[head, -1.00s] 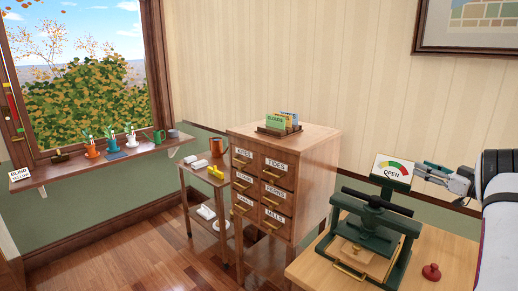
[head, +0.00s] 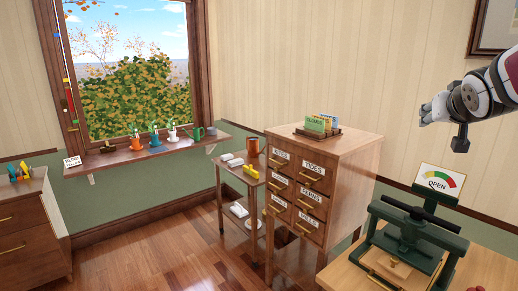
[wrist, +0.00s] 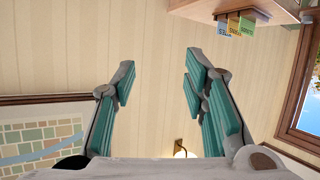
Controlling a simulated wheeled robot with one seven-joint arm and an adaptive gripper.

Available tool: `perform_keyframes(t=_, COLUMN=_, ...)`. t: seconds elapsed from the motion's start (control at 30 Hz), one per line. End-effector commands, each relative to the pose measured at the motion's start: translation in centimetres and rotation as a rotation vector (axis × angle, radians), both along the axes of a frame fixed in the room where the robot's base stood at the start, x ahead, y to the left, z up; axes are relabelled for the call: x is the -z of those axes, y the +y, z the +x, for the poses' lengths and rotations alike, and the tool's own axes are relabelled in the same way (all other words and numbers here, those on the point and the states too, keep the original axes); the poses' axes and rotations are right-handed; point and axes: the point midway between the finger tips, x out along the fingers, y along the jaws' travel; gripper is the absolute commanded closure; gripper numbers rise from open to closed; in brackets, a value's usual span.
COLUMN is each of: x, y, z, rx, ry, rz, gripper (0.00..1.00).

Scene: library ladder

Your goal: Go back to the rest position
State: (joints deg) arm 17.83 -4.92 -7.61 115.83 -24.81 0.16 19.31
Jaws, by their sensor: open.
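My gripper (wrist: 158,85) is open and empty in the wrist view, its two teal-padded fingers spread apart with only the striped wall behind them. In the head view my gripper (head: 428,113) is at the upper right, held in the air above the green press. The wrist view appears upside down, with the cabinet top at its upper edge. Nothing touches the fingers.
A green press (head: 410,245) with an OPEN dial sign (head: 438,184) stands on the table at lower right. A wooden drawer cabinet (head: 345,165) holds a card tray. A small side table (head: 238,178) and a window shelf (head: 130,158) lie left. Floor between is clear.

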Motion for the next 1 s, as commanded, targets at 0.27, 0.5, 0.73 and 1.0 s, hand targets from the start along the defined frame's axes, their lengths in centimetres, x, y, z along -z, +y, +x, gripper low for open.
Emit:
perform_keyframes(t=0.27, x=5.7, y=12.9, z=-12.0, rx=-0.110, ry=0.306, rz=0.130, gripper=0.60)
perform_keyframes(t=0.5, x=11.7, y=21.0, z=-23.2, rx=-0.265, ry=0.572, rz=0.196, gripper=0.60)
perform_keyframes(t=0.73, x=14.6, y=24.1, z=-28.9, rx=-0.353, ry=0.703, rz=0.219, gripper=0.60)
perform_keyframes(t=1.0, x=14.8, y=24.3, z=-29.3, rx=-0.360, ry=0.714, rz=0.220, gripper=0.60)
